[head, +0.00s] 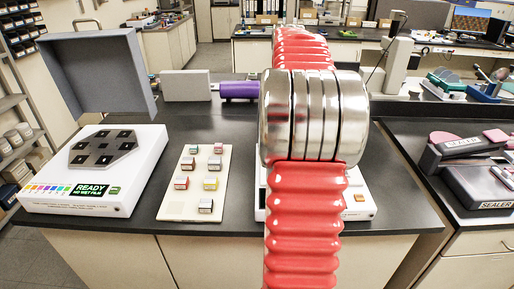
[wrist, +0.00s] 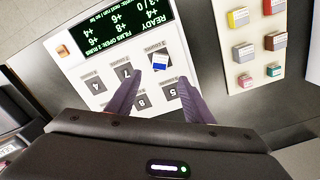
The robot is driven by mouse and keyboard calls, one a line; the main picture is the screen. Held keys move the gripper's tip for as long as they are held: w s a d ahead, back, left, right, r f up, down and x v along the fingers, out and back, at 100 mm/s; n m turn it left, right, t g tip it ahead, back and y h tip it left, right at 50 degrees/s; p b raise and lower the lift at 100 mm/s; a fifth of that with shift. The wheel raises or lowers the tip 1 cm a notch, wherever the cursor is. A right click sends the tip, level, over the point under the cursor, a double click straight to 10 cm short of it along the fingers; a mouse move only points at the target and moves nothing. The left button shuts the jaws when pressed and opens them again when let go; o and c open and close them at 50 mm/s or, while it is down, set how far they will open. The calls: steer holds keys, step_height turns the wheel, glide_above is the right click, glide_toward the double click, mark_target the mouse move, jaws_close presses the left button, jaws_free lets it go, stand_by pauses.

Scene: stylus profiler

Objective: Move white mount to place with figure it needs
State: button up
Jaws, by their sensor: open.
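The wrist view shows my gripper (wrist: 160,80) open, its two dark purple fingers apart over the numbered dark pads of a white instrument (wrist: 98,98). A small mount with a white and blue top (wrist: 160,65) sits on one pad, just beyond and between the fingertips. I see nothing held. Pads marked 4, 7 and 5 are legible. The green display (wrist: 125,20) appears upside down, reading READY with several plus figures. In the head view my arm covers most of this instrument (head: 362,214). I cannot tell for certain which piece is the white mount.
A cream tray (head: 190,209) holds several small coloured mounts left of my arm; it also shows in the wrist view (wrist: 258,108). Farther left stands a white unit (head: 135,185) with a dark plate and raised grey lid (head: 98,72). A SEALER device (head: 480,188) is at right.

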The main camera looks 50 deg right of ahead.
steer(key=w+a+r+n+t+h, duration=0.2)
steer(key=a+n, duration=0.5)
steer(key=a, duration=1.7)
steer(key=s+a+f+n+t+y, duration=0.1)
steer(key=s+a+f+n, duration=0.2)
steer(key=a, duration=0.6)
steer(key=s+a+f+n+t+y, duration=0.1)
steer(key=s+a+n, duration=0.4)
steer(key=a, duration=0.5)
step_height(320, 180, down, 3)
steer(key=shift+s+a+r+n+t, duration=0.15)
steer(key=shift+s+a+n+t, duration=0.1)
steer(key=shift+s+n+t, duration=0.4)
steer(key=shift+w+m, duration=0.1)
steer(key=shift+m, duration=0.15)
